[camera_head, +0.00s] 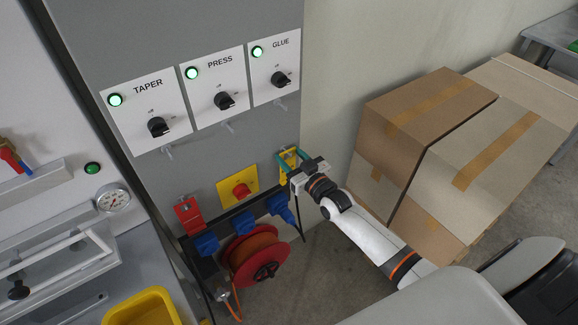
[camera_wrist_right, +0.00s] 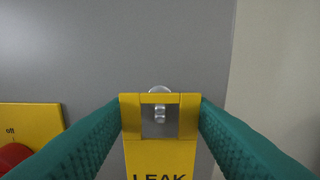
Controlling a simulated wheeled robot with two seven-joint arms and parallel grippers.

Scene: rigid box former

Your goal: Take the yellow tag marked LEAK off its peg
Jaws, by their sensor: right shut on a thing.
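The yellow tag marked LEAK (camera_wrist_right: 160,155) is in the middle of the right wrist view, upright, with a square opening near its top. A metal peg (camera_wrist_right: 160,112) shows through that opening, so the tag appears to be around the peg. My right gripper (camera_wrist_right: 160,118) is shut on the tag, one teal finger at each side of its upper part. In the head view my right gripper (camera_head: 291,162) is at the right side of the grey cabinet, mostly covering the tag. My left gripper is not in view.
A yellow plate with a red knob (camera_head: 240,189) is left of my right gripper. Blue plugs (camera_head: 243,222) and a red cable reel (camera_head: 256,257) are below it. Stacked cardboard boxes (camera_head: 400,140) stand to the right. TAPER, PRESS and GLUE switch panels (camera_head: 222,88) are above.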

